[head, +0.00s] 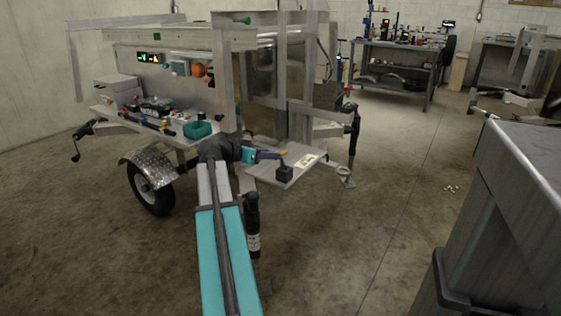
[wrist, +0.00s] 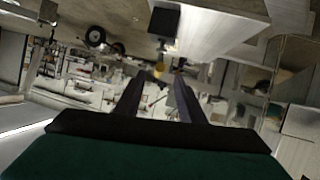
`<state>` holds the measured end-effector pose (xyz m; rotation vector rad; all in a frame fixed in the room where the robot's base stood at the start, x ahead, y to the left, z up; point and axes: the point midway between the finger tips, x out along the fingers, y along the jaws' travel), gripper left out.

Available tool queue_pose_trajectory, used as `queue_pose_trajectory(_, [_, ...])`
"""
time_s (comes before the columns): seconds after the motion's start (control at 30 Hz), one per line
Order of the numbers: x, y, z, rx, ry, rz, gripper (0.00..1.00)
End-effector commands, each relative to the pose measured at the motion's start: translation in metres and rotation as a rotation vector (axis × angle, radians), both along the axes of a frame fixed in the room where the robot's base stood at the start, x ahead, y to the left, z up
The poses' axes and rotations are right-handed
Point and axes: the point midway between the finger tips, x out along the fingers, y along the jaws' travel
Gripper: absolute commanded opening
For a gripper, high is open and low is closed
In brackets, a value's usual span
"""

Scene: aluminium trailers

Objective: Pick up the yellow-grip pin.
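The yellow-grip pin shows as a small yellow grip (head: 283,152) above a black block (head: 284,173) on the trailer's flat metal plate. In the wrist view, which looks upside down, the yellow grip (wrist: 158,70) lies between my two fingertips in the picture, and the black block (wrist: 164,20) is at the top. My gripper (head: 279,155) reaches in from the left, level with the grip; its fingers (wrist: 159,78) are apart with nothing visibly held. I cannot tell whether the grip is between the tips or just beyond them. The pin's shaft is too small to make out.
The plate (head: 265,150) juts from the trailer, with a pale card (head: 306,160) on it. A teal tray (head: 197,129) and several small items sit on the trailer's left shelf. Trailer uprights stand behind my gripper.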

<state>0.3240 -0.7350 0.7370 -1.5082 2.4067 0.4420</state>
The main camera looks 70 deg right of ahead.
Motion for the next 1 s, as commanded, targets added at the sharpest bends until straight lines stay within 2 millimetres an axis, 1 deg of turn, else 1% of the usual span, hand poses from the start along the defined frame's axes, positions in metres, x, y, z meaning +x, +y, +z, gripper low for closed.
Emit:
queue_pose_trajectory(0.03, [-0.003,-0.008,-0.005,0.001,0.0,-0.002,0.36])
queue_pose_trajectory(0.2, [-0.014,-0.028,-0.014,0.001,0.0,-0.002,0.36])
queue_pose_trajectory(0.4, [-0.023,-0.045,-0.022,0.001,0.0,-0.001,0.36])
queue_pose_trajectory(0.87, [-0.025,-0.048,-0.023,0.001,0.0,0.0,0.36])
queue_pose_trajectory(1.0, [-0.029,-0.055,-0.028,0.001,-0.001,-0.001,0.36])
